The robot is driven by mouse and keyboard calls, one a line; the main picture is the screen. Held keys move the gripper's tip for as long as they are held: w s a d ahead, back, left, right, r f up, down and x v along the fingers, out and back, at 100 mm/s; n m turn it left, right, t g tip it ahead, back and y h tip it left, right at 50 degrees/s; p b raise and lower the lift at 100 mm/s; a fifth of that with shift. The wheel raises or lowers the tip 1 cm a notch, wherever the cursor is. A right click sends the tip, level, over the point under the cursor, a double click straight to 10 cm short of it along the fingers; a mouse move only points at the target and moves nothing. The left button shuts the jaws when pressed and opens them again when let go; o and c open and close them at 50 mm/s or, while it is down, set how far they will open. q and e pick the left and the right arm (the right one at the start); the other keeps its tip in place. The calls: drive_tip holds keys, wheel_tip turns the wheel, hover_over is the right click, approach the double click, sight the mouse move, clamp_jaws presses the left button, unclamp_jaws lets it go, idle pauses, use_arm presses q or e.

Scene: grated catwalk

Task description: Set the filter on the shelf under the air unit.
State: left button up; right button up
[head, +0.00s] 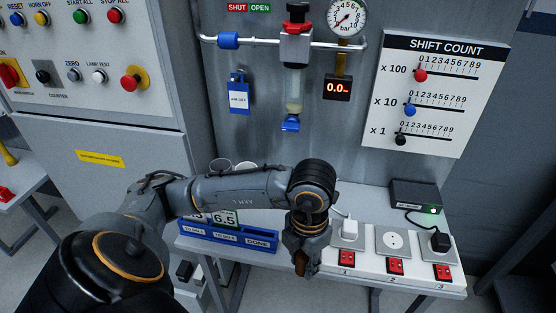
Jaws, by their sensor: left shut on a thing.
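The air unit (296,48) is on the grey wall panel, with a red knob on top, a clear bowl and a blue bottom end. The shelf (262,258) under it is a light ledge, partly hidden by my left arm. My left gripper (303,258) points down over the shelf's front edge, left of the first socket. It is shut on a small brown thing (301,265), mostly hidden by the fingers; I cannot tell from its visible part whether it is the filter. My right gripper is not in view.
Sockets with red switches (396,267), a white plug (349,228) and a black plug (440,240) fill the shelf's right part. A black box (415,197) stands behind them.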

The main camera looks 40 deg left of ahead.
use_arm(q)
drive_tip(key=n, duration=0.2)
drive_tip(key=r+n, duration=0.1)
drive_tip(key=shift+a+r+n, duration=0.1)
drive_tip(key=shift+a+n, duration=0.15)
drive_tip(key=shift+n, duration=0.15)
drive_tip(key=shift+w+a+r, duration=0.1)
drive_tip(key=shift+w+a, duration=0.1)
drive_tip(key=shift+w, duration=0.15)
drive_tip(key=w+a+p, duration=0.1)
drive_tip(key=w+a, duration=0.2)
drive_tip(key=w, duration=0.2)
drive_tip(key=w+a+f+p, duration=0.1)
drive_tip(key=w+a+p, duration=0.1)
drive_tip(key=w, duration=0.3)
drive_tip(key=w+a+f+p, duration=0.1)
drive_tip(key=w+a, duration=0.3)
drive_tip(key=w, duration=0.2)
drive_tip(key=shift+a+f, duration=0.15)
drive_tip(key=shift+a, duration=0.25)
wheel_tip(320, 180, down, 4)
drive_tip(key=shift+r+p, duration=0.2)
drive_tip(key=shift+p, duration=0.45)
drive_tip(key=shift+f+p, duration=0.3)
drive_tip(key=shift+f, duration=0.05)
drive_tip(key=shift+w+a+f, duration=0.1)
drive_tip(key=shift+w+f, duration=0.05)
drive_tip(key=shift+f, duration=0.1)
drive_tip(key=shift+f, duration=0.1)
